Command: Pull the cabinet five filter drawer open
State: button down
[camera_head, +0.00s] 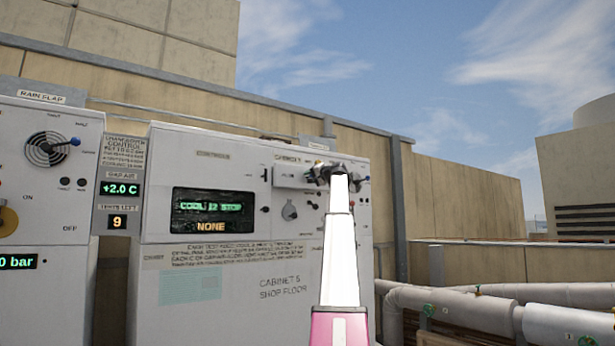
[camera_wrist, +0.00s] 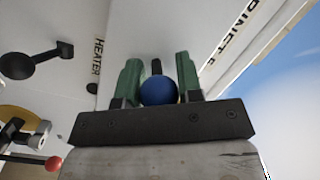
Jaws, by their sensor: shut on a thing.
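Cabinet 5 (camera_head: 225,260) is the grey-white cabinet in the middle of the head view, lettered "CABINET 5 SHOP FLOOR". My gripper (camera_head: 335,172) is at its upper right front, and my white arm hides part of the face below. In the wrist view my gripper (camera_wrist: 158,80) has its green fingers on either side of a blue ball knob (camera_wrist: 158,91) and is shut on it. A dark stem shows behind the knob. A pale panel (camera_head: 292,177) stands out beside the gripper in the head view. I cannot read a filter drawer label.
A dark lever (camera_wrist: 35,64) and a red-tipped lever (camera_wrist: 52,163) are at the left in the wrist view, near the word "HEATER". A display (camera_head: 213,213) reads "NONE". Pipes (camera_head: 480,308) run at the lower right. Open sky is above.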

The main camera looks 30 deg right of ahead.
jog(key=a+v, duration=0.3)
jog(key=v, duration=1.1)
jog(key=shift+s+r, duration=0.25)
jog(key=shift+s, duration=0.2)
jog(key=shift+d, duration=0.1)
jog(key=c, duration=1.1)
grip_release()
jog(key=shift+o, duration=0.2)
jog(key=shift+s, duration=0.1)
jog(key=v, duration=1)
jog(key=shift+s, duration=0.4)
